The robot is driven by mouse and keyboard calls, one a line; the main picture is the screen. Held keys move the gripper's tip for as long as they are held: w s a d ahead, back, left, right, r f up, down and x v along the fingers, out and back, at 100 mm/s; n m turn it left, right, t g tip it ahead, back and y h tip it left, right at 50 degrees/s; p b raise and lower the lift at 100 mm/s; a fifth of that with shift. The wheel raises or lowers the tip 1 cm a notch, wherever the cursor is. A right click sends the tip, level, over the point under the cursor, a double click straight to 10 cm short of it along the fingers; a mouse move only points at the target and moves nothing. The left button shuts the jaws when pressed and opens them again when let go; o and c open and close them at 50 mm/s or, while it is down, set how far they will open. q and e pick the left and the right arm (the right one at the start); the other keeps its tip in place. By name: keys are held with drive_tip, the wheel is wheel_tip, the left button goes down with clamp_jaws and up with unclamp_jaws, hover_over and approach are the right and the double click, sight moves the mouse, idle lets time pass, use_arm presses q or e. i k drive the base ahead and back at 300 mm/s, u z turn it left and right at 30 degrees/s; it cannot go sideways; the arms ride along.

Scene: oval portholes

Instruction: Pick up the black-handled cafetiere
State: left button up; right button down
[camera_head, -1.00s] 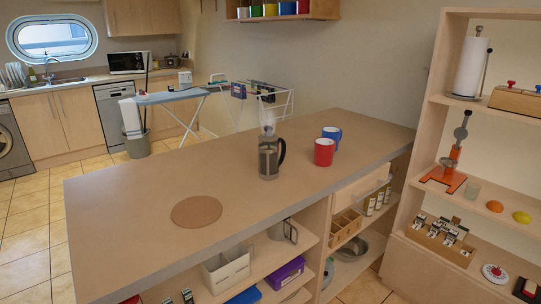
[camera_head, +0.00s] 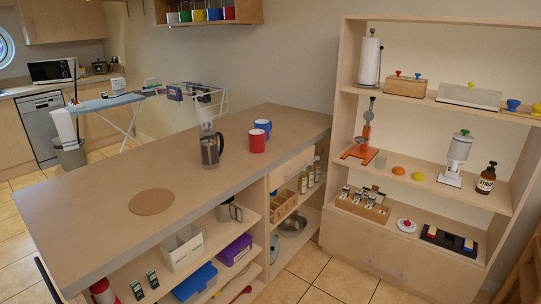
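The black-handled cafetiere (camera_head: 210,149) stands upright on the counter top (camera_head: 105,215), left of a red mug. It has a clear body in a dark frame and a black handle on its right side. Its top overlaps a pale object behind it, so the lid is hard to make out. Neither of my grippers shows in the head view.
A red mug (camera_head: 257,141) and a blue mug (camera_head: 263,126) stand right of the cafetiere. A round brown mat (camera_head: 151,201) lies on the counter's nearer part. Open shelves (camera_head: 237,220) sit below. A tall shelf unit (camera_head: 400,246) stands at right, with tiled floor between.

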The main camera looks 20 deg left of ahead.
sight(211, 153)
drive_tip(key=z, duration=0.5)
drive_tip(key=i, duration=1.1)
drive_tip(key=u, duration=0.4)
drive_tip(key=i, duration=1.45)
drive_tip(key=u, duration=1.15)
